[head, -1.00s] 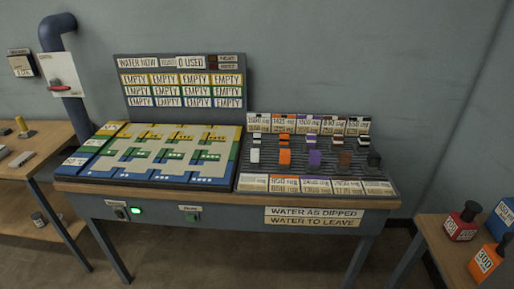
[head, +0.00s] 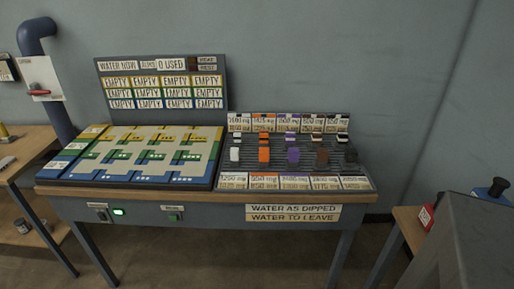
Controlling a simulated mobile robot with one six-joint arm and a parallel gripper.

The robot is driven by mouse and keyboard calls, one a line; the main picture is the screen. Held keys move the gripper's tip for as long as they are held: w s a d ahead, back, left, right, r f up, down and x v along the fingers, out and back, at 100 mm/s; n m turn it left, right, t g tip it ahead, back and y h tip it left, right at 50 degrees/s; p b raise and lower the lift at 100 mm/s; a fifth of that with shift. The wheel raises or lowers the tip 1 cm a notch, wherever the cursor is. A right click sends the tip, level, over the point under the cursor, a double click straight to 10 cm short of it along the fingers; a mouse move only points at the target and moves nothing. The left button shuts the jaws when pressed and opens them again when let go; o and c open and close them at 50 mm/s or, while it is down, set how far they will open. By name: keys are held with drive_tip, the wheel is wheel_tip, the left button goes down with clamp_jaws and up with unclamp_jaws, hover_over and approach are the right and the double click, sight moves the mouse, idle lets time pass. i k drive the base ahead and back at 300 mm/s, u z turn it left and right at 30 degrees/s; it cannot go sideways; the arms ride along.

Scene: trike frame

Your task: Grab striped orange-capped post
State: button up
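On the right part of the bench, a dark ribbed rack (head: 277,165) holds two rows of small posts. In the back row, a small post with orange and pale bands (head: 264,137) stands second from the left; it looks like the striped orange-capped one, but it is too small to tell its stripes well. In front of it is a plain orange block (head: 264,154). White (head: 235,154), purple (head: 293,155), brown (head: 322,156) and dark blocks stand in the same front row. My gripper is not in view.
Left of the rack lies a coloured board (head: 150,155), with a sign panel reading EMPTY (head: 163,85) behind it.

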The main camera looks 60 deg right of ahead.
sight(264, 135)
drive_tip(key=z, duration=0.35)
drive_tip(key=i, duration=1)
